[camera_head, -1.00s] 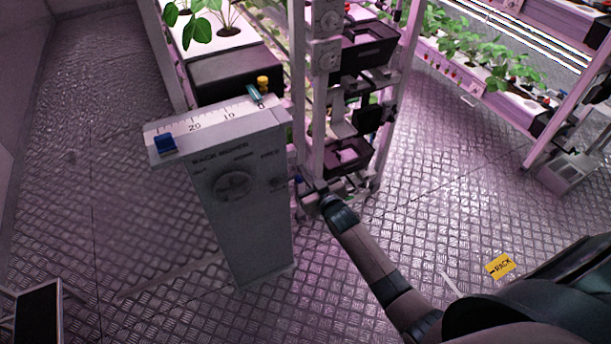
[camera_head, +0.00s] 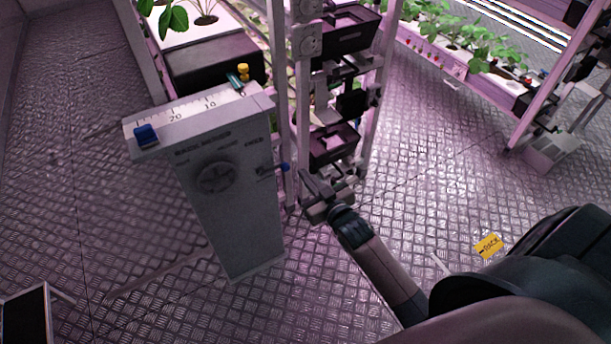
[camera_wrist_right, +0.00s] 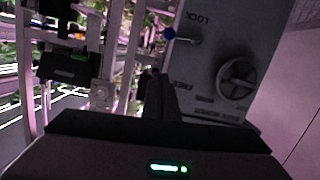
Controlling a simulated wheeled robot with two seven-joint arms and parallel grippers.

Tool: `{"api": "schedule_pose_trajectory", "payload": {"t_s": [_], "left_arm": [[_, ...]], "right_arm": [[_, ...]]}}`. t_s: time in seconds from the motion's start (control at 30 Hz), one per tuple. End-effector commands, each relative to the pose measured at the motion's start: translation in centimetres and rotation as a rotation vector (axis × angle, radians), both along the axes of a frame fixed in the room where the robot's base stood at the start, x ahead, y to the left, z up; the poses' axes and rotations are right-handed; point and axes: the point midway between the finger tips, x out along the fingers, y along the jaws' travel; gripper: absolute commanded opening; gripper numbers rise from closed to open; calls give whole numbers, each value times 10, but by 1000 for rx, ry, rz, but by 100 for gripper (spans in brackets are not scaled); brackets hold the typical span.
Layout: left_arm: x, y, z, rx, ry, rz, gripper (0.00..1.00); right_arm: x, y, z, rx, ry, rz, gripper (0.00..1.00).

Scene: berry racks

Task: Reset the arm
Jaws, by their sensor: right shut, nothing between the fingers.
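My right arm reaches up from the lower right in the head view. Its gripper (camera_head: 308,184) is shut and empty, just right of the grey rack mover cabinet (camera_head: 232,215) and in front of the rack's lower part. In the right wrist view the shut fingers (camera_wrist_right: 154,80) point toward the cabinet's side, near a lever with a blue knob (camera_wrist_right: 168,33). I cannot tell whether they touch anything. The cabinet's round handwheel (camera_wrist_right: 237,80) is at the right there. My left gripper is not in view.
A rack with black trays (camera_head: 333,143) stands behind my right gripper. The cabinet top has a scale with a blue slider (camera_head: 146,135). A yellow floor label (camera_head: 488,246) lies at right. Planted shelves (camera_head: 470,55) line the back. The patterned floor is open at left.

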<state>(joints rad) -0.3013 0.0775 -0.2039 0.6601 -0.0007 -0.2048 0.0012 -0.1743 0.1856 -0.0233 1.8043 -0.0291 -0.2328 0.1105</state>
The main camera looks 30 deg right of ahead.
Motion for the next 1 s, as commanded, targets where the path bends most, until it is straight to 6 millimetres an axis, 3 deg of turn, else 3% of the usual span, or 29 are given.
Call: {"api": "schedule_pose_trajectory", "payload": {"t_s": [0.37, 0.53, 0.67, 0.77, 1.0], "left_arm": [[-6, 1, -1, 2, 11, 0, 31], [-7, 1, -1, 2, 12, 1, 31], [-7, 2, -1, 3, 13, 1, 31], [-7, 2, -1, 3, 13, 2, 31], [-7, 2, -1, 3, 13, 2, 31]], "right_arm": [[0, 0, -3, 0, 5, 0, 0], [-6, 1, -32, 1, 54, -2, 0], [-20, 4, -80, 0, 140, -3, 0], [-39, 8, -131, -2, 231, -1, 0], [-115, 19, -262, -11, 484, 7, 0]]}}
